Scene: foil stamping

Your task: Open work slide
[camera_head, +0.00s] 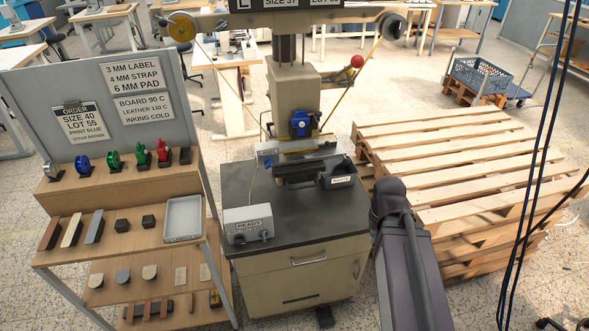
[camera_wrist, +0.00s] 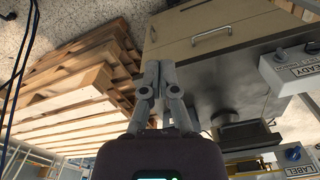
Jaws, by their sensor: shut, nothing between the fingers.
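The stamping press (camera_head: 292,88) stands on a dark-topped cabinet (camera_head: 235,185). A dark slide-like block (camera_head: 298,172) lies low at the front of the press, under its head; I cannot tell for sure that it is the work slide or how far out it is. A small black labelled bin (camera_head: 338,174) sits at its right. In the wrist view, my gripper (camera_wrist: 160,66) is shut and empty, its fingertips together in front of the cabinet's drawer front and worktop edge. In the head view my arm covers the gripper.
A grey box marked READY (camera_head: 248,222) sits at the worktop's front left. The cabinet has a drawer handle (camera_head: 308,261). A shelf rack (camera_head: 120,185) with stamps and blocks stands left. Stacked wooden pallets (camera_head: 450,170) fill the right, close to my arm.

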